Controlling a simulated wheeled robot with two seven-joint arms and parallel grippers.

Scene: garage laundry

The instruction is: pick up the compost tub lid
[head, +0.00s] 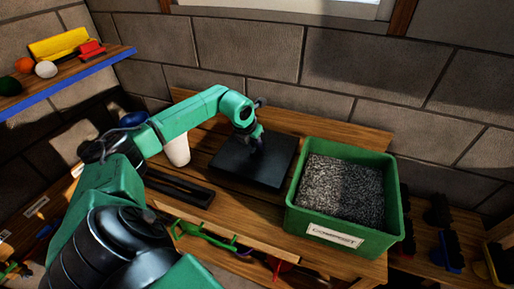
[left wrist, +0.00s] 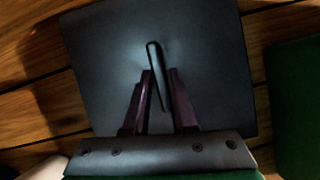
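The compost tub lid (head: 233,166) is a flat black square on the wooden bench, left of the green compost tub (head: 316,222). In the left wrist view the lid (left wrist: 205,45) fills the middle, with a thin upright handle (left wrist: 154,56) at its centre. My left gripper (head: 256,146) is over the lid. Its fingertips (left wrist: 159,72) stand on either side of the handle. A narrow gap shows at the right finger; the left finger looks very close to the handle, and contact is unclear. My right gripper is out of view.
The tub is open and full of grey granules (head: 342,185). A white cup-like thing (head: 177,151) and a long dark tray (head: 180,188) lie left of the lid. A blue-edged shelf (head: 75,75) is at upper left. A brick wall stands behind the bench.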

